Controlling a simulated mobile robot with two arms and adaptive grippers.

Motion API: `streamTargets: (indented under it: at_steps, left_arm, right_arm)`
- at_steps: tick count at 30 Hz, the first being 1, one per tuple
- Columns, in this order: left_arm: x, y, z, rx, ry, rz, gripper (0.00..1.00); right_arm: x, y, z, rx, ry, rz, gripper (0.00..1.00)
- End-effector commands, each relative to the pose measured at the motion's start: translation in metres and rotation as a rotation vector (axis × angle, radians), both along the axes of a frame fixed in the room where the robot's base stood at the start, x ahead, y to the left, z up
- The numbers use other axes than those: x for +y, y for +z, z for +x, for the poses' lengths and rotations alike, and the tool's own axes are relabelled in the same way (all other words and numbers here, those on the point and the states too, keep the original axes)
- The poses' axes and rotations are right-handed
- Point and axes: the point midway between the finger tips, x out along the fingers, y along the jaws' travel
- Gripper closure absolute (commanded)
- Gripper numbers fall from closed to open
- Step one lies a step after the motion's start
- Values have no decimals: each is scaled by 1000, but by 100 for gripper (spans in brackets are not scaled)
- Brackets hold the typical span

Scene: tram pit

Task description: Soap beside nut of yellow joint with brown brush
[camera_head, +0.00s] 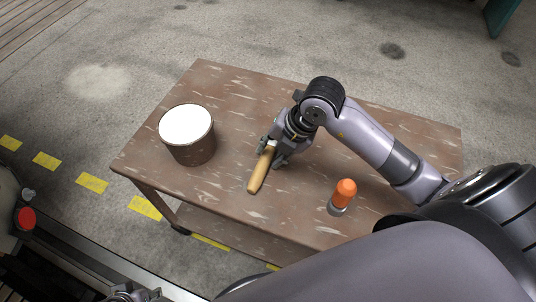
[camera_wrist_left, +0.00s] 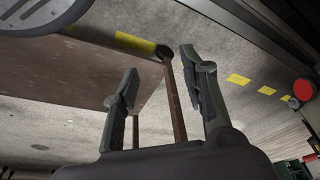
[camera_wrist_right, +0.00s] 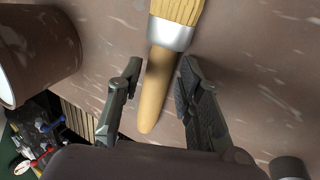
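The brush lies on the brown table, its wooden handle (camera_head: 262,170) pointing toward me in the head view. The right wrist view shows its pale bristles (camera_wrist_right: 178,10), metal ferrule (camera_wrist_right: 171,34) and handle (camera_wrist_right: 155,90). My right gripper (camera_head: 275,150) is over the brush, its fingers (camera_wrist_right: 160,75) open on either side of the handle, with a gap visible on the left. A brown pail (camera_head: 193,150) with a white top surface, perhaps the soap, stands to the left. My left gripper (camera_wrist_left: 158,72) is open and empty, beside the table. No yellow joint or nut is visible.
An orange-topped container (camera_head: 344,193) stands near the table's front right. The brown table (camera_head: 215,85) is otherwise mostly clear. Yellow dashes (camera_head: 92,183) mark the concrete floor. A red button (camera_head: 27,218) shows at the far left.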

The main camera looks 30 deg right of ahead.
Motion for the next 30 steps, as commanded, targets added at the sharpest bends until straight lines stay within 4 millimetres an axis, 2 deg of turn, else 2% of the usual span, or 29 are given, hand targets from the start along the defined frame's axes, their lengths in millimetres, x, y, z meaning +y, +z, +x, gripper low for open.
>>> streamTargets:
  at_steps: [3, 12, 27, 30]
  left_arm:
    - [1, 9, -3, -5, 0, 0, 60]
    - [1, 11, -3, -4, 1, 0, 60]
    - [1, 11, -3, -5, 1, 1, 60]
    - [1, 11, -3, -5, 1, 1, 60]
  right_arm:
    - [3, -11, 3, 1, 1, 0, 67]
    - [4, -15, 2, 5, 2, 0, 67]
    - [5, -16, 2, 7, 3, 3, 100]
    - [5, -16, 2, 7, 3, 3, 100]
